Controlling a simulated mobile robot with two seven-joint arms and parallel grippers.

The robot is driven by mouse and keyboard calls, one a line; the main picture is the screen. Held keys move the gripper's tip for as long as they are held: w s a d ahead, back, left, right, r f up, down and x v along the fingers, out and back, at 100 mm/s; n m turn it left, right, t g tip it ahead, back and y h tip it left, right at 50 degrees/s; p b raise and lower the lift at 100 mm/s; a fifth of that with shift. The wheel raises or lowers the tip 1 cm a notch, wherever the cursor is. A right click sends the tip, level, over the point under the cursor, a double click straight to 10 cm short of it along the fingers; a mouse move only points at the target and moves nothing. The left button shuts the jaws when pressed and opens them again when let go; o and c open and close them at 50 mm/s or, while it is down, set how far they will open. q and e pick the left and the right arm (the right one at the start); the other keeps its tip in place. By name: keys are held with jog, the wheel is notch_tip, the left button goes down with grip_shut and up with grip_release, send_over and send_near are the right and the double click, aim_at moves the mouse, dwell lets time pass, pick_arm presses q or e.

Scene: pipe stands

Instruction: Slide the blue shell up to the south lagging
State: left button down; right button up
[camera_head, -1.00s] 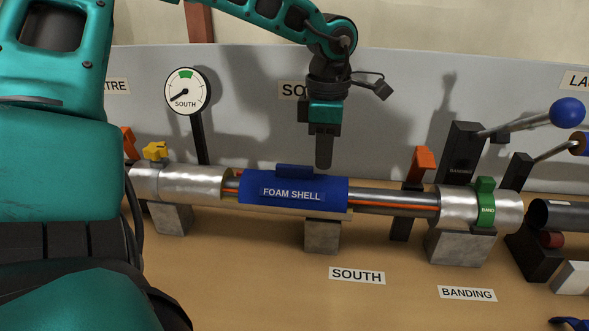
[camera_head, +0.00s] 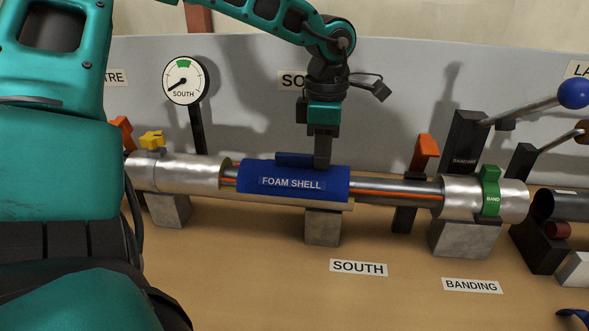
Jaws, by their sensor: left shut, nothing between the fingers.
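The blue foam shell (camera_head: 291,183) sits around the pipe (camera_head: 395,190), with a raised tab (camera_head: 294,159) on top. Left of it is a silver lagging section (camera_head: 182,174), with a small gap where an orange strip shows. Another silver section (camera_head: 460,198) is farther right, past a longer bare stretch. No label on either silver section shows which is the south lagging. My left gripper (camera_head: 322,166) is shut and empty, pointing down over the shell's right part, at the tab's right end. I cannot tell whether it touches the tab. My right gripper is out of view.
A SOUTH gauge (camera_head: 185,80) stands behind the left section. An orange-topped post (camera_head: 424,160) stands by the bare pipe. A green band (camera_head: 490,191) wraps the right section, near levers (camera_head: 535,110). A grey block (camera_head: 323,227) supports the pipe.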

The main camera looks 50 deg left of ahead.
aim_at(303, 155)
pick_arm(q)
jog(key=shift+s+a, duration=1.15)
jog(key=shift+a, duration=0.25)
jog(key=shift+s+a, duration=0.1)
jog(key=shift+w+d, duration=0.4)
jog(key=shift+d, duration=0.1)
jog(key=shift+r+p, duration=2.2)
jog(key=shift+r, duration=1.4)
jog(key=shift+f, duration=0.1)
